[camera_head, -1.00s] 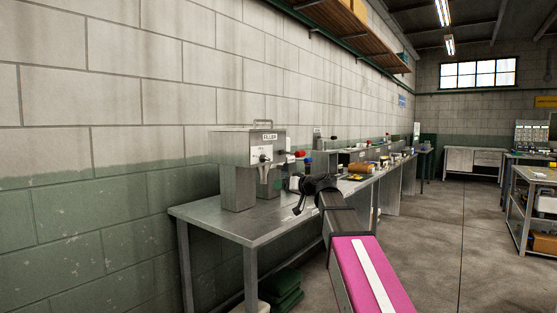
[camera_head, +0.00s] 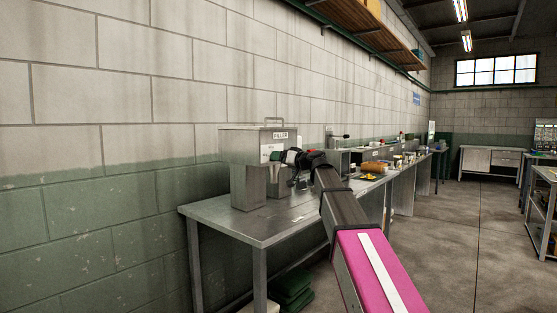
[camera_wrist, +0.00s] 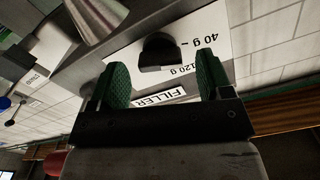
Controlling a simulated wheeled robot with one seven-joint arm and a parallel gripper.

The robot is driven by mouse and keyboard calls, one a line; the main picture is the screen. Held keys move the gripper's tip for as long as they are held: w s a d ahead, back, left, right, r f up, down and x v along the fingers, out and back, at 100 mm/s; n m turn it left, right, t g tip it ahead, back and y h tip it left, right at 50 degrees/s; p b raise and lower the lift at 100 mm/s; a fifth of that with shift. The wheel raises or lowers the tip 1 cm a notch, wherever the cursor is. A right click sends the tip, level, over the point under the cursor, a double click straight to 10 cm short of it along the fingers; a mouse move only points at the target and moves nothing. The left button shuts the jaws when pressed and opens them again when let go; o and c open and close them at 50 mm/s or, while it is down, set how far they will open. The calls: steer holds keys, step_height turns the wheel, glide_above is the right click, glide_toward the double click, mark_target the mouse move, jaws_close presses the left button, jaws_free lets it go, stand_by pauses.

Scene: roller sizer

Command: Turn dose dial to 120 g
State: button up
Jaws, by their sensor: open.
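The filler (camera_head: 250,150) is a grey metal box on the steel table, with its labelled front facing right. My gripper (camera_wrist: 161,72) is at that front panel, also seen in the head view (camera_head: 284,157). Its two green-padded fingers are open and apart. In the wrist view the black dose dial (camera_wrist: 158,50) lies ahead, in the gap between the fingers, with no finger visibly touching it. The white dial plate (camera_wrist: 225,58) appears upside down, with "40 g" and "120 g" printed beside the dial. I cannot tell which mark the dial points to. In the head view my gripper hides the dial.
A metal cone-shaped spout (camera_wrist: 95,18) is close to the dial in the wrist view. The steel table (camera_head: 250,225) has bare space in front of the filler. More equipment and a brown roll (camera_head: 372,167) stand farther along the wall.

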steer(key=shift+x, duration=0.9)
steer(key=c, duration=0.9)
steer(key=shift+m, duration=0.3)
steer(key=m, duration=0.5)
steer(key=shift+m, duration=0.3)
steer(key=m, duration=0.5)
steer(key=shift+m, duration=0.3)
